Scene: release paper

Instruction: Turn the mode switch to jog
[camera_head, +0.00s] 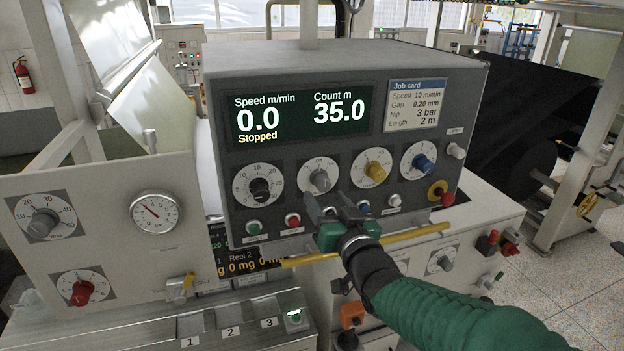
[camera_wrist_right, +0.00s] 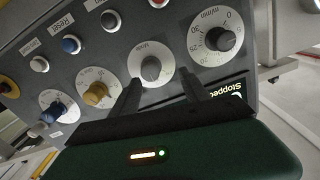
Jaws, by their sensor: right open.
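The mode switch (camera_head: 319,180) is a grey knob on a round white dial, second from the left in the row of dials on the grey control box. In the right wrist view the mode switch (camera_wrist_right: 151,68) shows upside down, its dial labelled "Mode"; the position words are too small to read. My right gripper (camera_head: 328,203) is open and empty, just in front of and below the knob. In the wrist view its two dark fingers (camera_wrist_right: 160,82) point toward the dial, with the knob just beyond their tips. I see no contact. My left gripper is not in view.
A black speed knob (camera_head: 260,189) is to the left; a yellow knob (camera_head: 376,171) and a blue knob (camera_head: 422,162) are to the right. Push buttons, including a red one (camera_head: 292,220), sit below. A yellow bar (camera_head: 420,231) runs under the box. The display (camera_head: 299,116) reads "Stopped".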

